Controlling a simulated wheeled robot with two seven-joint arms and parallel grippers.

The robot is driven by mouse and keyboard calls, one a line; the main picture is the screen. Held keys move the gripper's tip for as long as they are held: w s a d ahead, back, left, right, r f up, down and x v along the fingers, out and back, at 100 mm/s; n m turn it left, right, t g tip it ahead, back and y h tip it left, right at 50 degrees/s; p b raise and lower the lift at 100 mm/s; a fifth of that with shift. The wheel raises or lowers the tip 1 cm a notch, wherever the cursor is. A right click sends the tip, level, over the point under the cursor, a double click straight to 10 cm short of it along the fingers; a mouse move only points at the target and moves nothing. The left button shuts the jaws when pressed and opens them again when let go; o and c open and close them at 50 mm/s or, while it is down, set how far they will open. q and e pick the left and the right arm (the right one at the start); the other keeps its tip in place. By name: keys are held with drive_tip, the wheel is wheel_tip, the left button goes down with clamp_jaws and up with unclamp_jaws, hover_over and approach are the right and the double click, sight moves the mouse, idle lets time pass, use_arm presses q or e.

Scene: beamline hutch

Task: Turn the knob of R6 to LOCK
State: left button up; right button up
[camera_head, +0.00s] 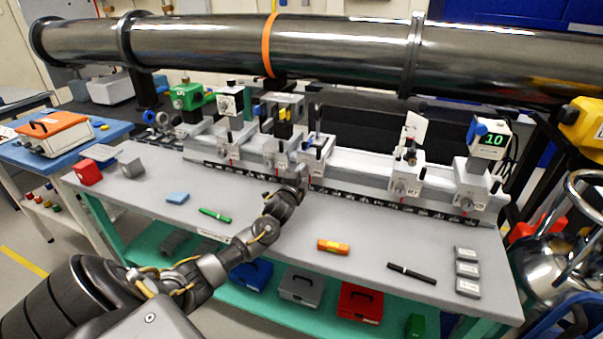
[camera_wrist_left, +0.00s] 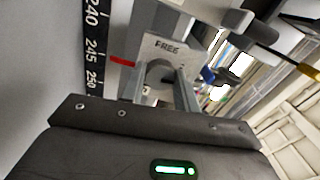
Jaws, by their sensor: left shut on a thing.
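My left gripper (camera_head: 298,180) is at the front of the rail in the head view, at a grey carriage (camera_head: 318,150) near the middle of the row. In the left wrist view its two fingers (camera_wrist_left: 161,92) are shut on a round grey knob (camera_wrist_left: 158,72) on the carriage face. The word FREE is printed on the carriage (camera_wrist_left: 168,47) just above the knob. LOCK is not visible, and I cannot read the carriage's R number. The gripper hides the knob in the head view. My right gripper is not in view.
Other carriages stand along the rail (camera_head: 350,160), one close on the left (camera_head: 281,155) and one further right (camera_head: 406,180). A scale strip (camera_wrist_left: 94,45) runs beside the held carriage. Pens and small blocks lie on the grey bench (camera_head: 345,215). A large dark pipe (camera_head: 340,50) crosses behind.

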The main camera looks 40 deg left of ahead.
use_arm(q)
drive_tip(key=shift+m, duration=0.5)
idle(0.3)
drive_tip(key=o, duration=1)
drive_tip(key=v, duration=1)
drive_tip(key=shift+s+d+b, duration=0.15)
drive_tip(key=shift+s+b, duration=0.2)
drive_tip(key=shift+b, duration=0.05)
